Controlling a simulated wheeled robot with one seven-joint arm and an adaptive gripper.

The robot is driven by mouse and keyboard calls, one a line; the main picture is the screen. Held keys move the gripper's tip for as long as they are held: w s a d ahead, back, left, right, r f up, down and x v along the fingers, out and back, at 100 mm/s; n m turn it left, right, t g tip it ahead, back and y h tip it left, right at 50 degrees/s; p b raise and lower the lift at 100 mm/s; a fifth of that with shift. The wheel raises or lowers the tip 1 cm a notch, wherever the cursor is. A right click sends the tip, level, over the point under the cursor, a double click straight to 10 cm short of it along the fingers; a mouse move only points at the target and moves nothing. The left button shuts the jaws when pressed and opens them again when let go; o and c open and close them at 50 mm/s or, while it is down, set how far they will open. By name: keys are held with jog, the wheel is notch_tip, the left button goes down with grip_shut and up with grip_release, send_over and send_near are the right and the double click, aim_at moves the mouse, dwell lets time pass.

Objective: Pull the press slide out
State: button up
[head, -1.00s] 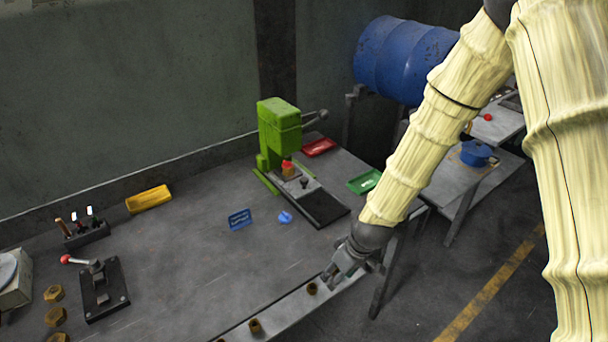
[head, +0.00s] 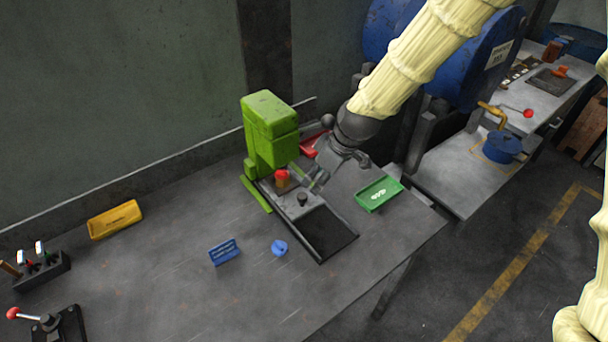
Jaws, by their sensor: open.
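The green press (head: 270,135) stands on the bench near the wall. Its grey slide (head: 293,212), with a small dark knob (head: 302,199) on top, lies in a dark track (head: 328,234) that runs out toward the front right. Bare track shows in front of the slide. A red-topped brown piece (head: 282,180) sits at the slide's rear, by the press. My gripper (head: 318,181) is open, just above and right of the knob, close to the slide's right side. I cannot tell whether it touches anything.
A green tray (head: 379,194) with pale pieces lies right of the track. A red tray (head: 312,144) is partly hidden behind my gripper. A blue sign (head: 223,252) and a blue round piece (head: 279,248) lie on the left. The front bench top is clear.

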aim_at(303, 195)
jog(key=x, duration=0.2)
jog(key=p+x, duration=0.2)
jog(key=x, duration=0.1)
jog(key=shift+w+a+f, duration=0.2)
jog(key=shift+w+a, duration=0.15)
jog(key=shift+a, duration=0.05)
jog(key=shift+s+a+f+p, duration=0.15)
jog(key=shift+s+f+p, duration=0.1)
jog(key=shift+f, duration=0.1)
jog(key=shift+s+a+f+p, duration=0.1)
jog(key=shift+a+f+p, duration=0.15)
jog(key=shift+f, duration=0.15)
jog(key=shift+w+a+f, duration=0.1)
jog(key=shift+w+f, duration=0.15)
jog(key=shift+f, duration=0.3)
jog(key=shift+w+a+f, duration=0.15)
jog(key=shift+w+f, duration=0.15)
jog(key=shift+f, duration=0.25)
jog(key=shift+s, duration=0.2)
jog(key=shift+w+f, duration=0.1)
jog(key=shift+f, duration=0.05)
grip_shut()
